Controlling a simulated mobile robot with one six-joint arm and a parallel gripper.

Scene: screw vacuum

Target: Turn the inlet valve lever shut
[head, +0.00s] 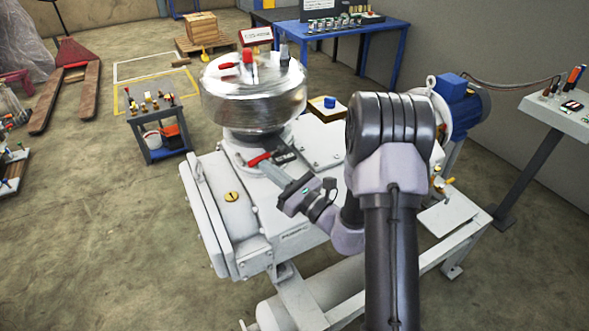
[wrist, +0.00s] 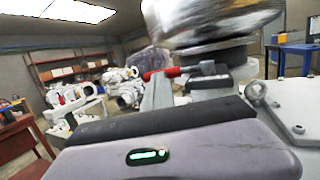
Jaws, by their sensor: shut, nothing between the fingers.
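The red valve lever (head: 260,158) sits at the base of the silver drum (head: 252,95) on the white pump housing. It also shows in the wrist view as a red handle (wrist: 160,74) just below the drum. My gripper (head: 268,168) reaches in from the lower right, with its fingertips close beside the lever. It is shut with nothing between the fingers. I cannot tell whether the fingertips touch the lever. In the wrist view, my gripper's body fills the bottom and hides part of the housing.
More red-handled parts (head: 247,57) stand on top of the drum. A small blue-grey cart (head: 158,138) with tools stands to the left. A blue motor (head: 462,100) is at the right of the pump. A blue table (head: 352,30) is behind.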

